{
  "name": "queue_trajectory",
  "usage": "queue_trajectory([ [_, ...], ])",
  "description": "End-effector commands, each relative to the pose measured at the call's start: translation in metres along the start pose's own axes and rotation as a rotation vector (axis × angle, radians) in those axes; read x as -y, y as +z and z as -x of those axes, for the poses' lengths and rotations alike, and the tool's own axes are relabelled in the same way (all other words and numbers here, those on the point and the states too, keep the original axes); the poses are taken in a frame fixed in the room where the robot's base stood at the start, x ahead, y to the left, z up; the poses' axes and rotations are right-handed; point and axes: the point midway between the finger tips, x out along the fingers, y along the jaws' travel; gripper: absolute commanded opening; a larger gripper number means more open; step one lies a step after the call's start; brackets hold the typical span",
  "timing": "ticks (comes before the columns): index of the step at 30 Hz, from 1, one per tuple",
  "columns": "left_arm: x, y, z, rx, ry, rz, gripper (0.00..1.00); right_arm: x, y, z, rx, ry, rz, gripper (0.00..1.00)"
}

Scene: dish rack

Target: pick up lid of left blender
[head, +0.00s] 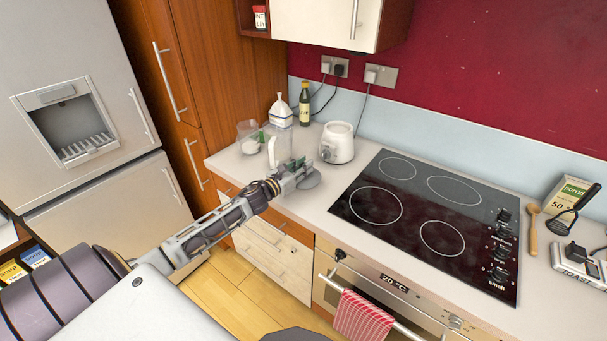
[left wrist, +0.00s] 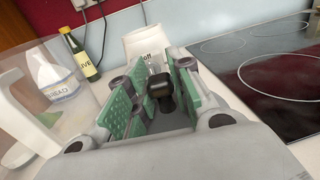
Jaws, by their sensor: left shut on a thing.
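My left gripper (head: 298,168) reaches over the counter from the left and is shut on a grey round lid (head: 309,181). The lid shows just beyond the fingertips in the head view, close above the counter. In the left wrist view a black knob (left wrist: 162,90) sits between the green pads of the left gripper (left wrist: 155,95). A clear jug with a white handle (head: 272,152) stands just left of and behind the gripper. A white blender base (head: 338,141) stands behind and to the right. My right gripper is not in view.
The hob (head: 420,213) lies to the right. Counter in front of the base is free.

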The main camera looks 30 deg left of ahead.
Motion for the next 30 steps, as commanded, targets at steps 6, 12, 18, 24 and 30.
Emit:
queue_trajectory([
  [6, 0.000, 0.024, 0.000, 0.001, -0.001, -0.003, 0.00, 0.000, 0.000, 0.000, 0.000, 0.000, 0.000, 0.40],
  [12, 0.000, 0.036, 0.000, 0.001, -0.001, -0.001, 0.00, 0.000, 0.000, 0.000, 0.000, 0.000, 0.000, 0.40],
  [18, 0.001, 0.040, 0.000, 0.001, -0.001, 0.000, 0.00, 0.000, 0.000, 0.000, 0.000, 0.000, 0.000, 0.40],
  [24, 0.000, 0.040, 0.000, 0.001, 0.000, 0.000, 0.00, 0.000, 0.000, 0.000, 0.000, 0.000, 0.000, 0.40],
  [30, 0.000, 0.040, 0.000, 0.001, 0.000, 0.000, 0.00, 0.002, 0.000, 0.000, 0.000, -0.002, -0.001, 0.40],
])
